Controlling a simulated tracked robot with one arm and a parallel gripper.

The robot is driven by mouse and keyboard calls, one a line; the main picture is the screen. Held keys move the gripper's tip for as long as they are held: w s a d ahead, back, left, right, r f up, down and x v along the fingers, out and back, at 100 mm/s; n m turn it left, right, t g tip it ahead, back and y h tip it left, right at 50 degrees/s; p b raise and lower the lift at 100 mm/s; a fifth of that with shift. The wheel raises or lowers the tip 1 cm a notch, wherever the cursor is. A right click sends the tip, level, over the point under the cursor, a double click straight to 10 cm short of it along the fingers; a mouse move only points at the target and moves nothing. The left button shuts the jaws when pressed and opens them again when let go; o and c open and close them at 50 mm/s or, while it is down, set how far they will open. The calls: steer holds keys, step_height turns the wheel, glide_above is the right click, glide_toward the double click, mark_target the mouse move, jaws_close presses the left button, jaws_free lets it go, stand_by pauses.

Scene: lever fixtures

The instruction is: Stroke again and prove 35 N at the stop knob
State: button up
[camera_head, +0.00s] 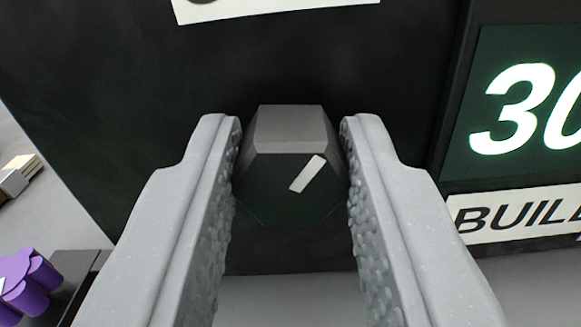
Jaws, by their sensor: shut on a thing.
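My gripper (292,185) is in the middle of the head camera view, its two grey textured fingers closed on either side of a dark faceted knob (290,130). The knob has a lighter grey top facet and a short white pointer mark on its dark front face, slanting up to the right. The knob sits on a black panel (120,90).
A display (530,105) at the right shows "30", cut off by the frame edge. Below it is a white label (515,213) starting "BUIL". A purple lobed knob (25,282) is at the lower left, with a pale blocky part (18,172) above it. A white label (270,8) is cut off at the top.

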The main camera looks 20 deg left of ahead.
steer(key=shift+d+f+m+p, duration=0.1)
steer(key=shift+m+p, duration=1.15)
steer(key=shift+m, duration=0.95)
steer(key=o, duration=1)
steer(key=shift+s, duration=0.1)
steer(key=b+v, duration=0.6)
steer(key=v, duration=0.7)
steer(key=shift+s+f, duration=0.15)
